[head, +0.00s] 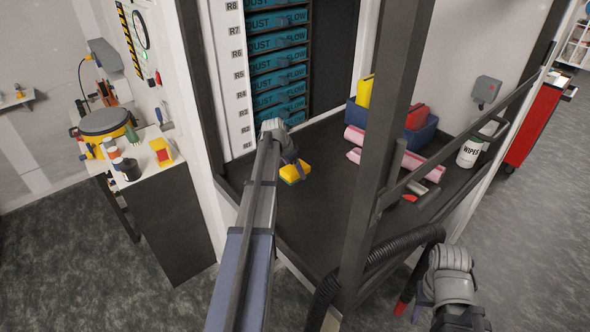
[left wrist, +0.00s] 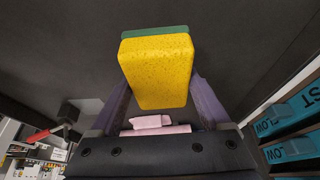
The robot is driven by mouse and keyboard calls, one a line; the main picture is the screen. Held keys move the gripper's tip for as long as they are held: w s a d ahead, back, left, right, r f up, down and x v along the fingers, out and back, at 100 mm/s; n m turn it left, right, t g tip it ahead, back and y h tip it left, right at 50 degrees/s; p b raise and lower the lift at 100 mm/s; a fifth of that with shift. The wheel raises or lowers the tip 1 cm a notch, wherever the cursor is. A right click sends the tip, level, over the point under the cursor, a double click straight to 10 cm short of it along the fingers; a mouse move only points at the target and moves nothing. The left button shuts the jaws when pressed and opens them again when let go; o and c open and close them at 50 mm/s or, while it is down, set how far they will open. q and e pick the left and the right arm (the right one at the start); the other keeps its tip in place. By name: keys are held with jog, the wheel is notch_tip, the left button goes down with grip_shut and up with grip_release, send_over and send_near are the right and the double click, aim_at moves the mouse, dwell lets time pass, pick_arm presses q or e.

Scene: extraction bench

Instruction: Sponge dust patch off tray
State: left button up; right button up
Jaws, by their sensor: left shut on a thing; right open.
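My left gripper (head: 291,163) is shut on a yellow sponge (head: 296,173) above or at the dark bench tray (head: 310,215); whether the sponge touches it I cannot tell. In the left wrist view the sponge (left wrist: 157,72) shows its yellow face and a green scouring layer, between my purple fingers (left wrist: 156,95). I cannot make out a dust patch in either view; my arm and the frame post hide part of the tray. My right gripper (head: 418,302) is open, low outside the bench's front right edge.
Teal labelled cartridges (head: 278,73) fill a rack behind. A dark frame post (head: 388,130) and a black hose (head: 405,240) border the front.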

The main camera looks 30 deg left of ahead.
pick_arm(q)
notch_tip(320, 180, up, 3)
jog(key=p, duration=0.3)
jog(key=shift+r, duration=0.1)
dwell(0.3)
jog(key=shift+d, duration=0.1)
